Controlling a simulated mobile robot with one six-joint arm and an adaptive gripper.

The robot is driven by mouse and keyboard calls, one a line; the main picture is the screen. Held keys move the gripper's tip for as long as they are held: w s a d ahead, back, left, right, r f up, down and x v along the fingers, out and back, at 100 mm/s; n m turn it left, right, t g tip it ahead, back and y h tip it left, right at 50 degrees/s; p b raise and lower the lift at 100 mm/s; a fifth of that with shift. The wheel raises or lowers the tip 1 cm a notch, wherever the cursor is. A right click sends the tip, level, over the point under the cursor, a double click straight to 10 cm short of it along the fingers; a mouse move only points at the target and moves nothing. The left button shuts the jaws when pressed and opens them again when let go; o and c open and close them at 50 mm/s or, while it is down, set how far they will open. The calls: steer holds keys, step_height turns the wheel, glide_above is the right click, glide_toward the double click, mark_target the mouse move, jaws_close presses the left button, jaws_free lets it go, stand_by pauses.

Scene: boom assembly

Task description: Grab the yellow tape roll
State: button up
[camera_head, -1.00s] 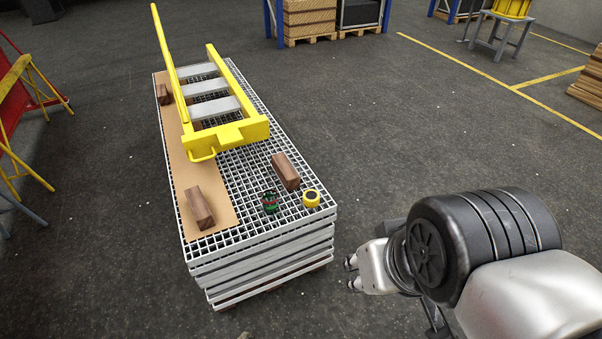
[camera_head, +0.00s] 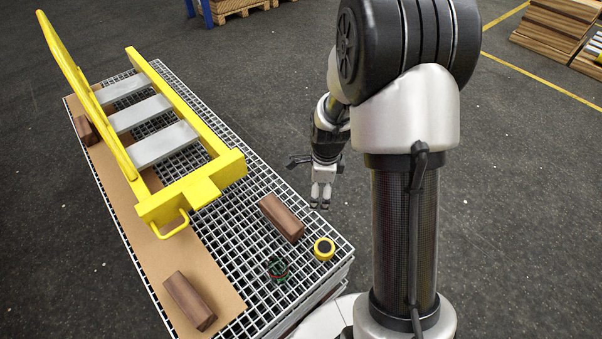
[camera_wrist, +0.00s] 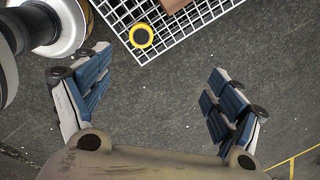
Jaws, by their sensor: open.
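The yellow tape roll (camera_head: 324,248) with a dark centre lies flat on the white grating near its front right corner. It also shows in the wrist view (camera_wrist: 141,36), at the top, near the grating's edge. My gripper (camera_head: 320,198) hangs beyond the grating's right edge, above the floor, up and slightly left of the roll in the head view. In the wrist view my gripper (camera_wrist: 155,100) has its two blue-padded fingers wide apart with only floor between them. The roll is ahead of the fingers and apart from them.
The white grating stack (camera_head: 240,232) carries a yellow boom frame (camera_head: 190,195), a brown sheet (camera_head: 150,250) and wooden blocks, one (camera_head: 282,217) close to the roll. A dark green and red round item (camera_head: 277,268) lies left of the roll. Open floor lies right of the stack.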

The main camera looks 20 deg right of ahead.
step_height(320, 180, down, 10)
steer(key=d+m, duration=0.2)
steer(key=m, duration=0.3)
steer(key=m+g, duration=0.1)
steer(key=m, duration=0.3)
glide_toward(325, 246)
steer(key=f, duration=0.1)
steer(key=f+b, duration=0.1)
steer(key=f, duration=0.1)
steer(key=f+b, duration=0.1)
steer(key=f, duration=0.1)
steer(key=shift+d, duration=0.3)
steer(key=shift+a+f+b, duration=0.2)
steer(key=shift+f+b, duration=0.45)
steer(key=shift+f, duration=0.9)
steer(key=shift+a+f+b, duration=0.15)
steer(key=shift+f+b, duration=0.45)
steer(key=shift+f, duration=0.95)
steer(key=shift+r, duration=0.1)
steer(key=shift+c, duration=0.6)
steer(key=c, duration=1.1)
steer(key=shift+c, duration=0.2)
